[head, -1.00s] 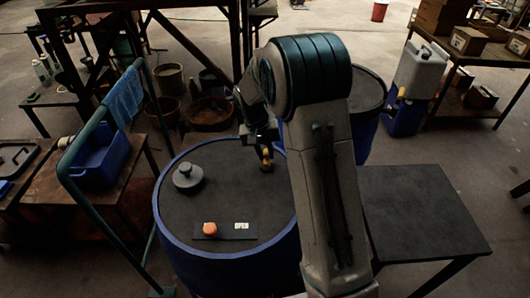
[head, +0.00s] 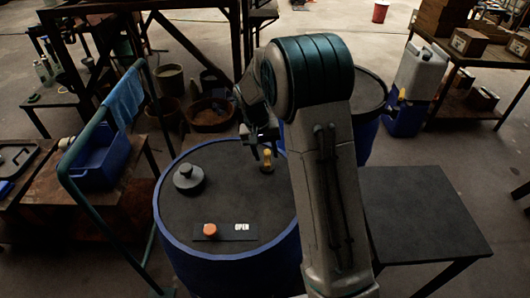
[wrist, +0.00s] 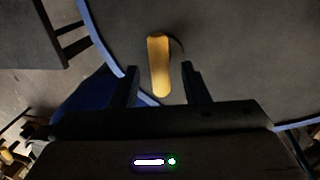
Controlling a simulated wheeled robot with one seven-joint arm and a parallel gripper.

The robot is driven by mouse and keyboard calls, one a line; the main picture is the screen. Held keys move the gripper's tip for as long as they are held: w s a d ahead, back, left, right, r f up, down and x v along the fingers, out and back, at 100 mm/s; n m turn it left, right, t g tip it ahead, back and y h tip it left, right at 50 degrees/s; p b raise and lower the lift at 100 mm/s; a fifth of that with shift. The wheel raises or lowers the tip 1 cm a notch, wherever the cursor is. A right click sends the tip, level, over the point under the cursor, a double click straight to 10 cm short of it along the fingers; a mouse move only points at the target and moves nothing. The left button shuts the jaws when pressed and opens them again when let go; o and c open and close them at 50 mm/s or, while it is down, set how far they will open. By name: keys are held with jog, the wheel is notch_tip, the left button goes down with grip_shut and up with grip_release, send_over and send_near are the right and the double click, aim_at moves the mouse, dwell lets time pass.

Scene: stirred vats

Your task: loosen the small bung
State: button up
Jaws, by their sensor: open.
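A blue vat (head: 165,225) with a dark flat top stands in front of me. On its top, near the far right, is a small upright fitting with a yellow handle (head: 267,160), seemingly the small bung. In the wrist view the yellow handle (wrist: 159,66) lies ahead of and between the two finger lines, with a dark round base partly hidden beneath it. My gripper (head: 263,138) is over the vat's far edge, close to the fitting. In the wrist view my gripper (wrist: 161,80) is open, with no finger touching the handle.
A larger dark stepped cap (head: 188,180) sits on the vat's left side. Near the front is a dark plate with an orange knob (head: 210,230) and an "OPEN" label (head: 242,227). A green rail (head: 85,140) stands left, and a bare dark table (head: 425,212) right.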

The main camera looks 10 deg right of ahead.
notch_tip(320, 180, up, 13)
jog(key=a, duration=0.2)
jog(key=shift+w+a, duration=0.2)
jog(key=shift+a, duration=0.1)
jog(key=shift+r, duration=0.1)
jog(key=s+d+r+n+t+y+p, duration=0.1)
jog(key=s+d+t+y+p, duration=0.1)
jog(key=s, duration=2.5)
jog(key=shift+s+d+n+t, duration=0.15)
jog(key=shift+d+n+t, duration=0.25)
jog(key=shift+d+t, duration=0.25)
